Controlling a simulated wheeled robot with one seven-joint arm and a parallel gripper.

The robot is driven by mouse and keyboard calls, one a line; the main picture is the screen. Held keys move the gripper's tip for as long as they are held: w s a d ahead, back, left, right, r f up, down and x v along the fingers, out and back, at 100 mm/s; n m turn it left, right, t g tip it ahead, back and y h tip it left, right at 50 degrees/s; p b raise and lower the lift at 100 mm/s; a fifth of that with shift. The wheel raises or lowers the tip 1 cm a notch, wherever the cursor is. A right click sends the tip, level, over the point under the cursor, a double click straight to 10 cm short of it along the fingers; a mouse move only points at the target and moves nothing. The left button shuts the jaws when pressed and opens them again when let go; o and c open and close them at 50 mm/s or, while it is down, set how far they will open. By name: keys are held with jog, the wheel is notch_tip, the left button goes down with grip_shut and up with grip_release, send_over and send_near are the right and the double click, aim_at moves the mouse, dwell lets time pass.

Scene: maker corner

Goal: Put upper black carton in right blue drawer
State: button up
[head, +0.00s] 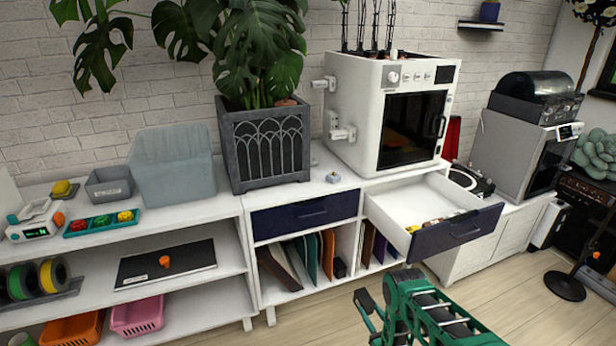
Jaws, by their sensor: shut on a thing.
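The right blue drawer (459,232) is pulled open in the white cabinet. Its white inside shows several small coloured things near the front and bare floor behind them. My gripper (366,305) is at the bottom of the head view, in front of the cabinet and lower left of the drawer front. It is shut on what seems to be a black carton, but the held thing is mostly hidden and hard to make out. One small black carton (340,268) stands in the open compartment under the left drawer, beside the folders.
The left blue drawer (305,214) is shut. A white oven-like machine (360,115) stands on the top behind the open drawer. A planter (265,150) is to its left. Folders (290,262) fill the compartments below.

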jog(key=w+r, duration=0.4)
jog(key=r, duration=0.6)
jog(key=w+a+r+h, duration=0.1)
jog(key=w+r, duration=0.3)
jog(key=r, duration=0.6)
jog(key=w+r, duration=0.4)
jog(key=r, duration=0.6)
jog(key=s+d+r+m+h, duration=0.2)
jog(key=d+r, duration=0.1)
jog(key=r, duration=0.9)
jog(key=s+d+r+m+t+h, duration=0.1)
jog(key=s+d+r+m+h, duration=0.1)
jog(key=r, duration=1)
jog(key=shift+s+d+r+h, duration=0.15)
jog(key=shift+s+d+h, duration=0.3)
jog(key=shift+h, duration=0.25)
